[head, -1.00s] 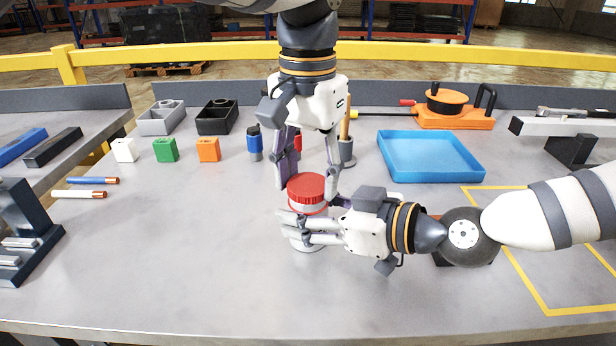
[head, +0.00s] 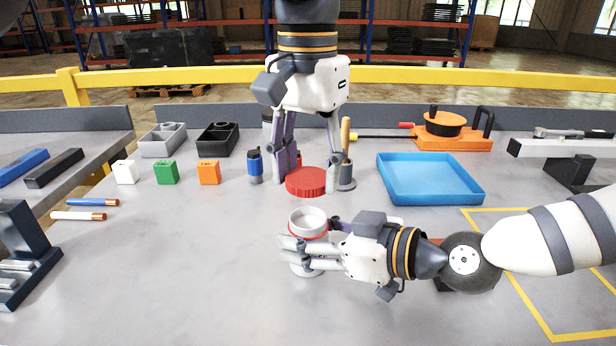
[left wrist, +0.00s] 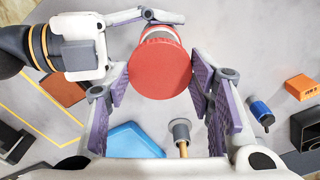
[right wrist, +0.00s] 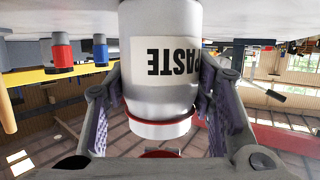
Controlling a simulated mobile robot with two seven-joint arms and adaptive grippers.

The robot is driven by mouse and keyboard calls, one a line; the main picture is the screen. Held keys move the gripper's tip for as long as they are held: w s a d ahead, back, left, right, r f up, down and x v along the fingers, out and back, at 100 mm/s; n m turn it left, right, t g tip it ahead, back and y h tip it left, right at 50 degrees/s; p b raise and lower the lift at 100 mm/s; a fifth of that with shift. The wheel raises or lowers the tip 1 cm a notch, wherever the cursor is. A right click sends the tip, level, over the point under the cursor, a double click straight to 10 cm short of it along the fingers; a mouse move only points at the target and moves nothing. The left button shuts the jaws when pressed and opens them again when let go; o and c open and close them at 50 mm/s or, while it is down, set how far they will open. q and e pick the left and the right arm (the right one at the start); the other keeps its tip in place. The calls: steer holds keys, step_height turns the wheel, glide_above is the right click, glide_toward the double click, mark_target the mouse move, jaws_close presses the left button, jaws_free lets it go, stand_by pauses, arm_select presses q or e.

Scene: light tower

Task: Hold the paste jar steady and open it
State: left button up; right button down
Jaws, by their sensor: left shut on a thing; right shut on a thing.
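The white paste jar (head: 308,220) stands upright at the middle of the table, its top uncovered and a red ring around its neck. My right gripper (head: 300,250) is shut around its body from the right and hides part of it. In the right wrist view the jar (right wrist: 160,60) sits between the fingers, its PASTE label upside down. The red ribbed lid (head: 306,181) is apart from the jar, above its mouth. My left gripper (head: 308,178) points down and is shut on the lid. In the left wrist view the lid (left wrist: 160,68) covers much of the jar.
A blue tray (head: 430,192) lies to the right, an orange device (head: 450,140) behind it. A blue-and-grey cylinder (head: 254,166) and a grey holder (head: 345,177) stand near my left gripper. White, green and orange blocks (head: 208,172) are at left.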

steer(key=c, duration=0.6)
jaws_free()
steer(key=shift+c, duration=0.2)
steer(key=v, duration=1.1)
steer(key=shift+w+r, duration=0.1)
steer(key=shift+s+d+r, duration=0.1)
steer(key=shift+s+d, duration=0.25)
steer(key=shift+d, duration=0.05)
steer(key=shift+s, duration=0.1)
